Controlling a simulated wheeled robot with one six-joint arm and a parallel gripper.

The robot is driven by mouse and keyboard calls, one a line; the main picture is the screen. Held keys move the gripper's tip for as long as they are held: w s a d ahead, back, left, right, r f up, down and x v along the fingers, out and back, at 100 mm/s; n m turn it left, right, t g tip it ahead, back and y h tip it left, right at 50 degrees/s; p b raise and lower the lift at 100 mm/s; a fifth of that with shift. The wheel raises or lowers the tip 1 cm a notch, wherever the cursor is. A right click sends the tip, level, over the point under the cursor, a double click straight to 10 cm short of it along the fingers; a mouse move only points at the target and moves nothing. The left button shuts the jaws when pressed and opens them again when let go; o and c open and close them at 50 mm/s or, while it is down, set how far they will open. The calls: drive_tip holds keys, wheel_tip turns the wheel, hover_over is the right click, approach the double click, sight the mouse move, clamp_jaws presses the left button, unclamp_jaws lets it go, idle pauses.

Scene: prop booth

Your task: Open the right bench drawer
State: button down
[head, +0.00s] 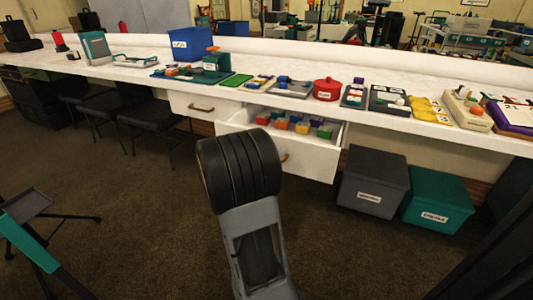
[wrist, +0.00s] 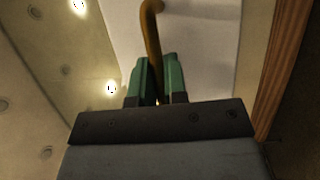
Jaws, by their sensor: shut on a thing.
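The right bench drawer (head: 318,163) stands pulled out from under the white bench in the head view, with several coloured blocks (head: 301,127) inside. Its brass handle (head: 285,157) shows partly beside my arm. In the wrist view, my gripper (wrist: 157,75) has its green fingers closed around the brass handle (wrist: 151,35), with the white drawer front (wrist: 200,45) behind it. My arm hides the gripper and part of the drawer front in the head view.
The left drawer (head: 190,107) is shut. A grey bin (head: 372,187) and a teal bin (head: 437,205) stand on the floor right of the open drawer. The bench top (head: 150,75) carries several props. Dark chairs (head: 150,112) stand at the left; the carpet in front is mostly free.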

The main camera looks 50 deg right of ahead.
drive_tip(key=shift+s+a, duration=0.15)
drive_tip(key=shift+a, duration=0.4)
drive_tip(key=c, duration=1.5)
unclamp_jaws()
drive_tip(key=shift+o, duration=0.2)
drive_tip(key=p+v, duration=0.2)
drive_tip(key=v, duration=1.2)
drive_tip(key=shift+d, duration=0.1)
